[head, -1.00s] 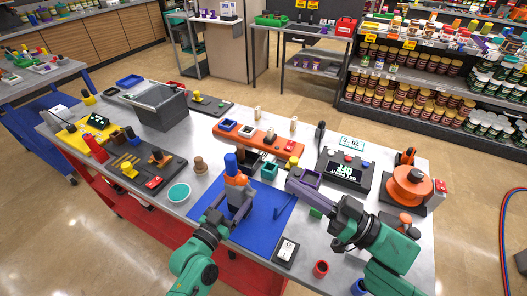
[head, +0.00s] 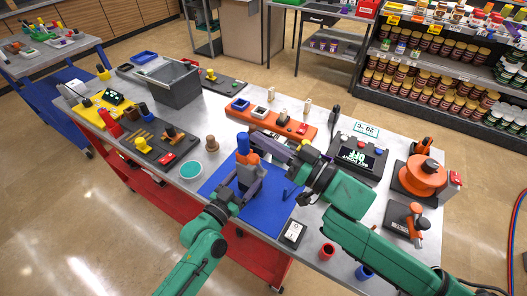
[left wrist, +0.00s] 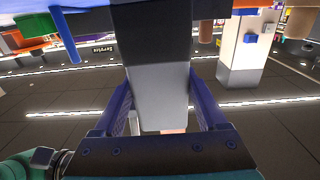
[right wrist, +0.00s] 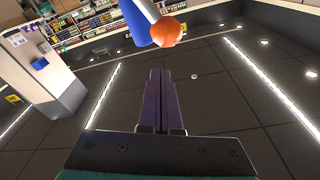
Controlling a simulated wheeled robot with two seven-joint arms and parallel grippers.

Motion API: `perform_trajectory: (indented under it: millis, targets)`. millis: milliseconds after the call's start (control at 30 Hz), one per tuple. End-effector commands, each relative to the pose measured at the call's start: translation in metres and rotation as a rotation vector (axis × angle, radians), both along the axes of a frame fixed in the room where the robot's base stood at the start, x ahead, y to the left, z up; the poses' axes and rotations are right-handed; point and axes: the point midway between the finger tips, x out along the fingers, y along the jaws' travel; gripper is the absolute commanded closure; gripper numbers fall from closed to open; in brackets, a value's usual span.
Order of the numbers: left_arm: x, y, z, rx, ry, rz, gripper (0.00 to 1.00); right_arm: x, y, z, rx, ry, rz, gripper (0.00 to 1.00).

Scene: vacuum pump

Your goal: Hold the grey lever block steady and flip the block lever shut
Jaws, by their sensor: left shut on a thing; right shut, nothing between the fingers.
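The grey lever block (head: 249,180) stands upright over the blue mat (head: 225,199), with an orange part (head: 251,158) and an upright blue piece (head: 243,143) at its top. My left gripper (head: 243,194) is shut on the grey block, which fills the space between its fingers in the left wrist view (left wrist: 157,85). My right gripper (head: 268,146) is shut and empty, its purple fingertips just right of the block's top. Whether they touch it I cannot tell. The right wrist view shows the closed fingers (right wrist: 160,100) below a blue piece (right wrist: 136,24) and an orange ball (right wrist: 166,32).
A teal bowl (head: 190,171) is left of the mat.

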Motion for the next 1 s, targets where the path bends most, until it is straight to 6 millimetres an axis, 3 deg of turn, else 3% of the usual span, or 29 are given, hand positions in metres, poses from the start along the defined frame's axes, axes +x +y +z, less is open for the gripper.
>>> perform_trajectory:
  millis: [200,567,800,1000]
  targets:
    - [0.000,0.000,0.000,0.001,0.001,0.001,0.99,-0.010,0.001,-0.023,0.001,0.002,-0.001,1.00]
    - [0.000,0.000,0.000,0.001,0.001,0.000,0.99,-0.012,0.001,-0.026,-0.001,-0.003,0.000,1.00]
    - [0.000,0.000,0.000,0.001,0.001,0.000,0.99,-0.029,0.014,-0.034,-0.123,-0.165,0.001,1.00]
    - [0.000,0.000,0.000,0.001,0.001,0.000,0.99,-0.031,0.015,-0.035,-0.146,-0.196,0.000,1.00]
